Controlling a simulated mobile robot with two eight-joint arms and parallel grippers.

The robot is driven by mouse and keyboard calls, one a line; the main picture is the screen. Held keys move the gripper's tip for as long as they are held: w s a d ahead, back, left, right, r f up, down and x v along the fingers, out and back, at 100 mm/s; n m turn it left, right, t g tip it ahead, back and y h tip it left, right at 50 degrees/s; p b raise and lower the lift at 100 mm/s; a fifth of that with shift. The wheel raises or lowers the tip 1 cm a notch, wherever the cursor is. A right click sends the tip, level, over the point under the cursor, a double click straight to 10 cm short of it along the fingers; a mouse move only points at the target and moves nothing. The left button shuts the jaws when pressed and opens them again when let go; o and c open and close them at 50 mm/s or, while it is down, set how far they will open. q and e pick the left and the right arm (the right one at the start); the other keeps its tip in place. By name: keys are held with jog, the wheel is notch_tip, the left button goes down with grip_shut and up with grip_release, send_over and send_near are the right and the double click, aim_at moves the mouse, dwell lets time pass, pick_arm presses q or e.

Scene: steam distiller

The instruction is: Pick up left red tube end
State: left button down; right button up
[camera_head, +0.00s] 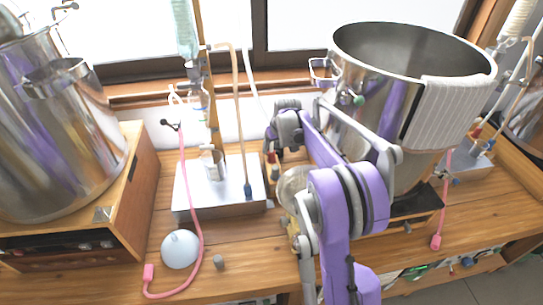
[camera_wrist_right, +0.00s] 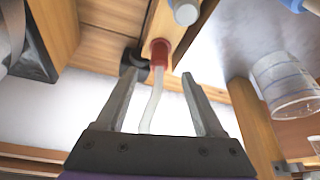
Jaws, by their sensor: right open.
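A red tube end (camera_wrist_right: 160,52) with a translucent tube hanging from it shows in the right wrist view, by a wooden post. My right gripper (camera_wrist_right: 160,76) is open, with one finger on each side of the translucent tube as seen there. The red end appears just beyond the fingertips, and I see no grip on it. In the head view my right gripper (camera_head: 271,145) is at the back of the bench, right of the metal stand base (camera_head: 222,197); its fingers are small and partly hidden there. My left gripper is not in view.
A large steel pot (camera_head: 372,90) stands close to the right of my right arm. A steel vessel on a wooden cabinet (camera_head: 143,185) is at the left.

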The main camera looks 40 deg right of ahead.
aim_at(272, 152)
jog(key=x, duration=0.5)
jog(key=shift+w+d+f, duration=0.1)
jog(key=shift+w+f, duration=0.05)
grip_shut()
